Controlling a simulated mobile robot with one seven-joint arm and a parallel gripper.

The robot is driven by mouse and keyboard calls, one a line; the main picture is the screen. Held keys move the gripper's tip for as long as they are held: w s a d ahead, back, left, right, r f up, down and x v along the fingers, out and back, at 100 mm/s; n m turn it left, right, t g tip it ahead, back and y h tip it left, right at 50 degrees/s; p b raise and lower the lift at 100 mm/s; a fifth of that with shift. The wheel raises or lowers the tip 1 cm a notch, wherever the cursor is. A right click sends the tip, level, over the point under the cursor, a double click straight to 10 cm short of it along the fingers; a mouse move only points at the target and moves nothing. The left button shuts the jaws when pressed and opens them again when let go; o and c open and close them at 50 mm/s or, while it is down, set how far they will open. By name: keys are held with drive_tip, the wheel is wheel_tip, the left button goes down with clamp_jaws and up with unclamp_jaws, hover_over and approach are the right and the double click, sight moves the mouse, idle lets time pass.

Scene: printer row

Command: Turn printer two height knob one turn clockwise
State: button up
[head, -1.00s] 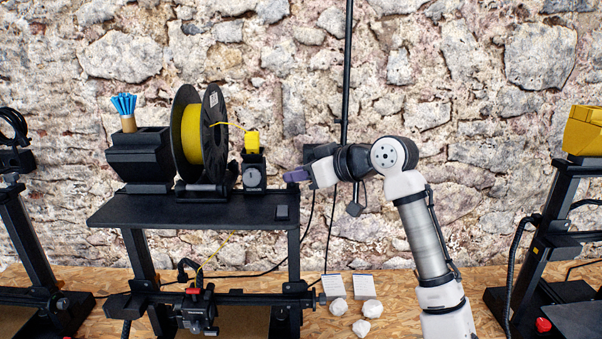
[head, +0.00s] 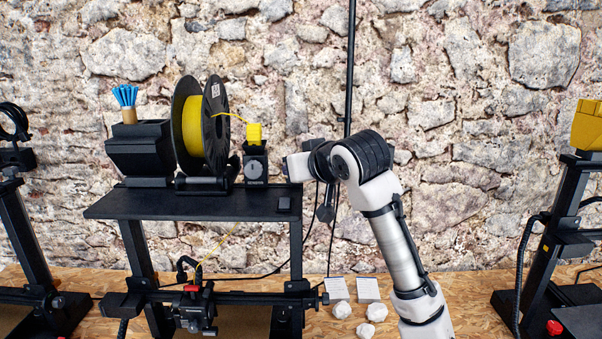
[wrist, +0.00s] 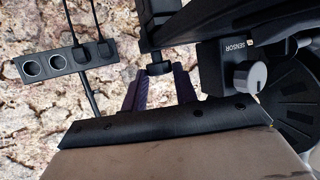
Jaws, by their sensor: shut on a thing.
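The middle printer, with its black top shelf (head: 190,204), stands left of my arm in the head view. In the wrist view my gripper (wrist: 159,76) has its purple fingers on both sides of a short black round piece, the height knob (wrist: 159,69), and is shut on it. The knob sits at the end of a dark part of the printer. In the head view my gripper's white body is by the shelf's right end; its fingertips and the knob cannot be made out there. Any turn of the knob cannot be read.
A sensor box (head: 255,163) with a grey dial (wrist: 250,77) is close beside my gripper. A yellow spool (head: 190,127) and a black holder (head: 139,153) stand on the shelf. A power strip (wrist: 66,61) hangs behind. White lumps (head: 377,312) lie on the bench.

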drive_tip(key=shift+a+m+h, duration=0.1)
drive_tip(key=shift+m+h, duration=0.3)
drive_tip(key=o, duration=1)
drive_tip(key=shift+c, duration=0.2)
drive_tip(key=b+v, duration=0.4)
drive_tip(key=v, duration=1)
drive_tip(key=shift+f, duration=0.3)
drive_tip(key=shift+s, duration=0.1)
